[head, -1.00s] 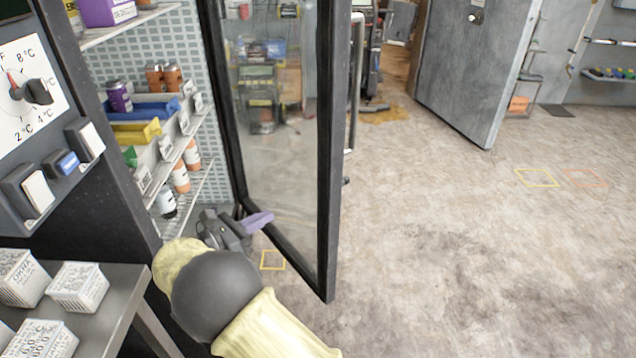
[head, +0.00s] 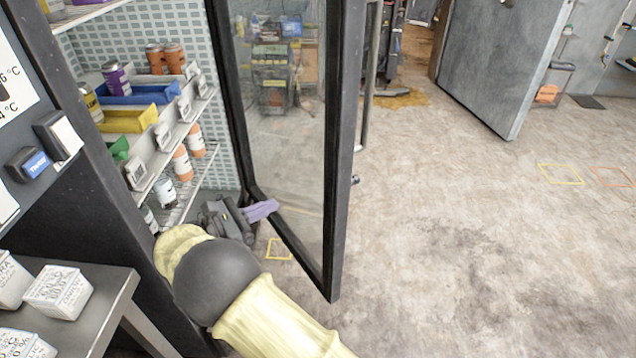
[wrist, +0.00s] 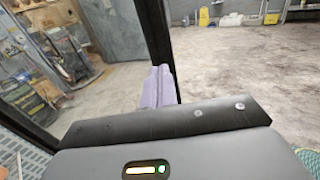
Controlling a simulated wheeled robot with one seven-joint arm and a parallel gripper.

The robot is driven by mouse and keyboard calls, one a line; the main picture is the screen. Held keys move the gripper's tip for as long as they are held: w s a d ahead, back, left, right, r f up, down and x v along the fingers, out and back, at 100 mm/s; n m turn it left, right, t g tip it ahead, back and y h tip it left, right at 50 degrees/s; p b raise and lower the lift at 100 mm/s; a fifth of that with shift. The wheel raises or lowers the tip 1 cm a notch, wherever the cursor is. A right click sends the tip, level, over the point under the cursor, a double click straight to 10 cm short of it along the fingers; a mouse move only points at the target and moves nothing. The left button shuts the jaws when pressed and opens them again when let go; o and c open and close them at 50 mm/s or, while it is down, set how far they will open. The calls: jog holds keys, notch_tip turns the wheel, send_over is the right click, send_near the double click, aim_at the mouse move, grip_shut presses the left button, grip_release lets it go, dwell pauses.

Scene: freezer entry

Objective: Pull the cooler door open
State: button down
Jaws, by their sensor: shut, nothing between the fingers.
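The cooler door (head: 343,150), a glass pane in a dark frame, stands swung well open, with the shelves inside exposed. A vertical metal handle (head: 371,75) shows on its outer side. My gripper (head: 262,210) has purple fingers, closed together and empty. It is low on the inner side of the door, close to the bottom of the glass. In the wrist view the closed fingers (wrist: 158,86) point at the dark door frame (wrist: 157,40). I cannot tell whether they touch it.
Shelves (head: 165,150) with cans and blue and yellow bins are left of the door. A grey table (head: 105,315) with white boxes is at lower left. Open floor (head: 450,230) lies right of the door. A grey door (head: 500,60) stands farther back.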

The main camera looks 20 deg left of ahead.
jog(key=p, duration=0.3)
send_near(332, 179)
jog(key=x, duration=0.5)
jog(key=shift+w+d, duration=0.15)
jog(key=shift+w, duration=0.1)
jog(key=shift+w+d+f, duration=0.1)
jog(key=shift+w+d, duration=0.05)
